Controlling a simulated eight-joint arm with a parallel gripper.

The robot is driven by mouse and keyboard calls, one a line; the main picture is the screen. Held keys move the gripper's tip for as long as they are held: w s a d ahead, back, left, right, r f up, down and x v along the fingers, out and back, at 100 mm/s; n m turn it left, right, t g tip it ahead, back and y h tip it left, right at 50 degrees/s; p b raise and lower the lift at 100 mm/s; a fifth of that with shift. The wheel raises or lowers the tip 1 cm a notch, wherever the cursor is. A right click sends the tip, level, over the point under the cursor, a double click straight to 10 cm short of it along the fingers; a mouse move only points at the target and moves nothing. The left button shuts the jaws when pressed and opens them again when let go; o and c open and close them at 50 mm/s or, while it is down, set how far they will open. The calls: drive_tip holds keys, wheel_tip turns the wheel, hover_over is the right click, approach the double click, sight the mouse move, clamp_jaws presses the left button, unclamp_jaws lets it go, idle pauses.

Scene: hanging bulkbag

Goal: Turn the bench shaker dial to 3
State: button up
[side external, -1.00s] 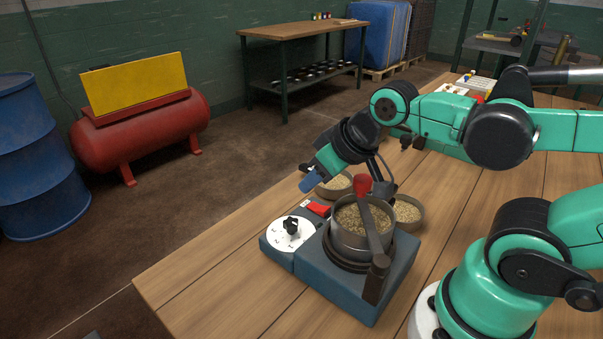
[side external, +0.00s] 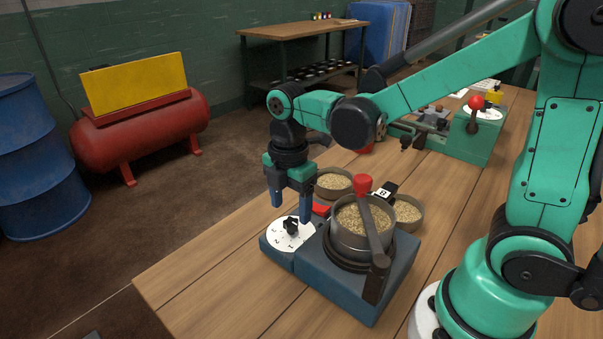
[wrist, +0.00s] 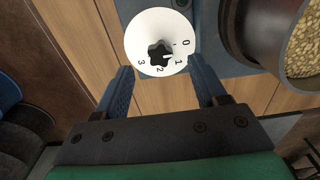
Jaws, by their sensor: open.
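The shaker dial is a white disc (side external: 277,238) with a black star-shaped knob (side external: 291,226) on the blue bench shaker (side external: 345,281). In the wrist view the disc (wrist: 139,32) shows the numerals 0, 1, 2 and 3 around its knob (wrist: 158,53). The knob's pale mark seems to face near 1, but it is too small to be sure. My gripper (side external: 291,212) points down over the dial, open and empty. In the wrist view the blue fingertips (wrist: 161,68) are wide apart on either side of the disc's lower part, not touching the knob.
A pot of grain (side external: 363,218) with a red-knobbed lever (side external: 362,185) stands on the shaker, right of the dial. Bowls of grain (side external: 334,182) sit behind. The table's front left (side external: 200,285) is clear.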

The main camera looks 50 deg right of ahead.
sight(291, 221)
drive_tip(key=shift+f, duration=1.55)
clamp_jaws()
